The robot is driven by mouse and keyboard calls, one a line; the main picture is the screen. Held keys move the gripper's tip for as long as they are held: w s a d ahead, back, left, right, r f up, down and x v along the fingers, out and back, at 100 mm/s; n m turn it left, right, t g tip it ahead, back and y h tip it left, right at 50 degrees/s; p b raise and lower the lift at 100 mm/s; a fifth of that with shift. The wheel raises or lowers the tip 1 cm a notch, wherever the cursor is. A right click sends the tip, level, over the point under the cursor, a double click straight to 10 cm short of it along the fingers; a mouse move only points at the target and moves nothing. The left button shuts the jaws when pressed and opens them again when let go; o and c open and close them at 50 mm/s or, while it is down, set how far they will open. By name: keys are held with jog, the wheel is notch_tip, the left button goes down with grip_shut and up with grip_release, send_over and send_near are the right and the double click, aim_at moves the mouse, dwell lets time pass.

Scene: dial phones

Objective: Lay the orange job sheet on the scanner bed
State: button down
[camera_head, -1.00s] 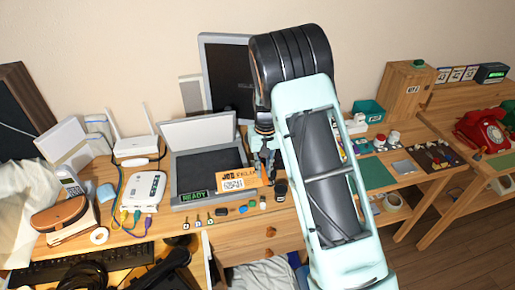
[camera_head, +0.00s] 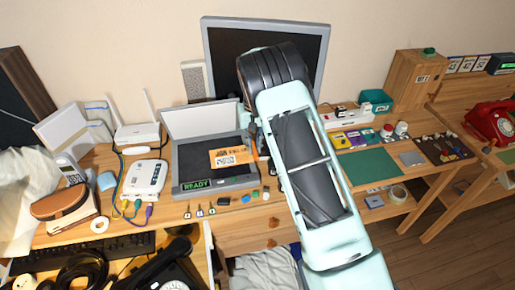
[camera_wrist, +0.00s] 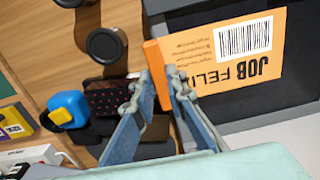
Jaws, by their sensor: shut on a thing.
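The orange job sheet (camera_head: 229,158), with dark print and a white barcode label, is over the right part of the dark scanner bed (camera_head: 192,157). I cannot tell whether it touches the bed. The grey scanner's lid (camera_head: 198,122) stands open behind, and a green READY display (camera_head: 197,185) is on its front. In the wrist view the sheet (camera_wrist: 205,52) overlaps the dark bed (camera_wrist: 302,60). My gripper (camera_wrist: 157,85) is shut on the sheet's raised orange tab. In the head view my arm mostly hides the gripper.
A white router box (camera_head: 145,178) stands left of the scanner. Several small items, such as a blue one (camera_head: 245,199), lie along the desk's front edge. A monitor (camera_head: 270,50) stands behind. A green mat (camera_head: 368,167) is on the right bench.

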jog(key=shift+w+a+f+b, duration=0.15)
jog(key=shift+w+f, duration=0.15)
jog(key=shift+f, duration=0.1)
jog(key=shift+w+a+f+b, duration=0.15)
jog(key=shift+w+f, duration=0.1)
jog(key=shift+f, duration=0.15)
jog(key=shift+f+b, duration=0.75)
jog(key=shift+f, duration=0.35)
jog(key=c, duration=1.8)
grip_release()
jog(key=shift+d, duration=0.1)
jog(key=shift+c, duration=0.2)
